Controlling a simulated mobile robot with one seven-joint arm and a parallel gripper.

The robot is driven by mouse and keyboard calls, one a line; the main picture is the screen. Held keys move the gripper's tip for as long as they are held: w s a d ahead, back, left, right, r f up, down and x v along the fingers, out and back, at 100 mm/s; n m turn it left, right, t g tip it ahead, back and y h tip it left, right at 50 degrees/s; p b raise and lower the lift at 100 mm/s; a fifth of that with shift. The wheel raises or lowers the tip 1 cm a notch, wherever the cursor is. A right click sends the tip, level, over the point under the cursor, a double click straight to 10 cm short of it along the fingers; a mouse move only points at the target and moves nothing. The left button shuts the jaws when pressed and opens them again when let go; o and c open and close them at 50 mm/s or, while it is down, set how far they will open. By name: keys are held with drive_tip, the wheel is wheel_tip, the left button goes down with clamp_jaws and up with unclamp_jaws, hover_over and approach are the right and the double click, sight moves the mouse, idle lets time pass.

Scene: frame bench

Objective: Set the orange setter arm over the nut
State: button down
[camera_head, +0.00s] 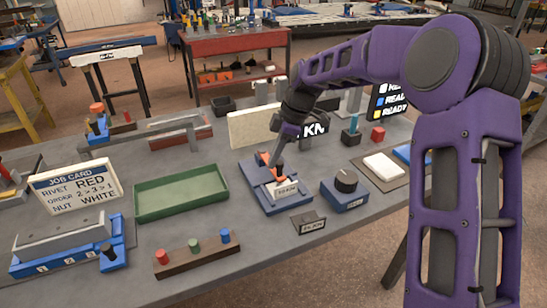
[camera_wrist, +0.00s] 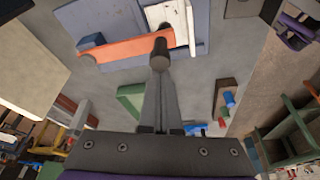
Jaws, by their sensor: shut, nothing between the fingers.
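The orange setter arm (camera_wrist: 125,48) lies across the blue fixture (camera_wrist: 95,20) in the wrist view, running from a blue block at the left towards a white strip (camera_wrist: 180,15). A dark knob (camera_wrist: 160,48) shows at its right end. My gripper (camera_wrist: 160,68) is shut and empty, its tips right at the knob; I cannot tell whether they touch it. In the head view my gripper (camera_head: 276,160) points down at the blue fixture (camera_head: 262,190), hiding part of the orange arm (camera_head: 264,158). I cannot make out the nut clearly; a small round mark shows beside the strip.
A blue box with a black dial (camera_head: 346,184) stands right of the fixture. A green tray (camera_head: 180,193) and a peg block (camera_head: 197,254) are to the left. A cream panel (camera_head: 252,126) stands behind. A small sign (camera_head: 308,223) is in front.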

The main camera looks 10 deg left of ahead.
drive_tip(key=shift+s+a, duration=0.1)
drive_tip(key=shift+a, duration=0.25)
wheel_tip(320, 180, up, 10)
drive_tip(key=shift+f+p, duration=0.25)
drive_tip(key=shift+p, duration=0.1)
